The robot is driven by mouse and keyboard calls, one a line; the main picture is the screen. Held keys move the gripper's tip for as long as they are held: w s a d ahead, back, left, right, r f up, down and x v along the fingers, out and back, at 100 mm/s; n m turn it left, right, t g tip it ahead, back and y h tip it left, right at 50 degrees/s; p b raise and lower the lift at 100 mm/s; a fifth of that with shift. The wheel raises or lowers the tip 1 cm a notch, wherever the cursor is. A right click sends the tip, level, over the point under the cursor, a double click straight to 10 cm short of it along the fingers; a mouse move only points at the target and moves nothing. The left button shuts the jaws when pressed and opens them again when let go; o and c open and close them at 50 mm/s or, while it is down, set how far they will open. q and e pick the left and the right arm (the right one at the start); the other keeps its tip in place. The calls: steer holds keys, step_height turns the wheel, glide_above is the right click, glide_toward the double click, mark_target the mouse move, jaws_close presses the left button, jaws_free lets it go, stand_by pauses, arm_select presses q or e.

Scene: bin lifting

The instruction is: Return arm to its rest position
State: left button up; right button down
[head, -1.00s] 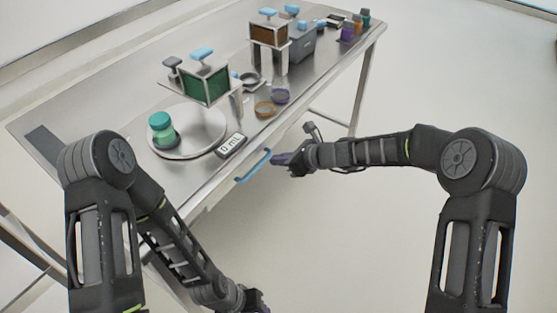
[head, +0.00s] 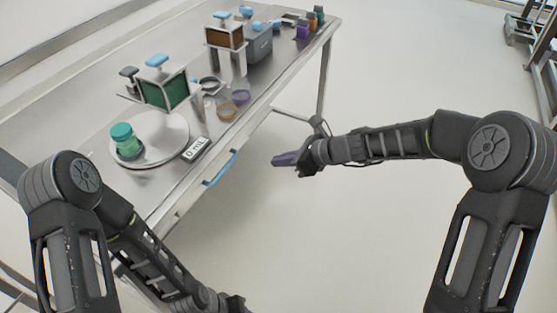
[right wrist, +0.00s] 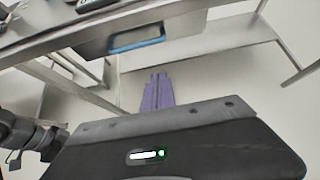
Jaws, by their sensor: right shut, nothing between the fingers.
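My right gripper (head: 286,159) has purple fingers and is shut and empty. In the head view it hangs over the floor, to the right of the table's front edge and apart from the blue drawer handle. In the right wrist view its fingers (right wrist: 158,92) lie together, below the drawer handle (right wrist: 137,40). My left arm reaches down at the lower left of the head view. Its gripper is cut off at the bottom edge, so its fingers do not show.
A steel table (head: 80,120) holds a round scale plate (head: 165,135) with a green-capped jar (head: 126,142), a display reading 0 mL (head: 195,149), stands with green and brown blocks, a grey bin (head: 258,46) and several bottles. The drawer handle (head: 219,168) sticks out in front. Floor to the right is clear.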

stand_by(0.3)
steer(key=s+d+f+n+g+h, duration=0.1)
steer(key=s+d+f+n+h, duration=0.2)
steer(key=s+f+n, duration=0.4)
steer(key=s+d+f+n+h, duration=0.2)
steer(key=f+n, duration=0.3)
steer(key=f, duration=0.3)
steer(key=s+a+f+n+g, duration=0.1)
steer(key=s+f+n, duration=0.4)
steer(key=s, duration=0.6)
steer(key=s+a+f+n+g, duration=0.2)
steer(key=s+f+n, duration=0.3)
steer(key=s, duration=0.7)
steer(key=shift+s+a+f+n+g, duration=0.15)
steer(key=shift+a+f+n+g, duration=0.2)
steer(key=shift+f, duration=0.4)
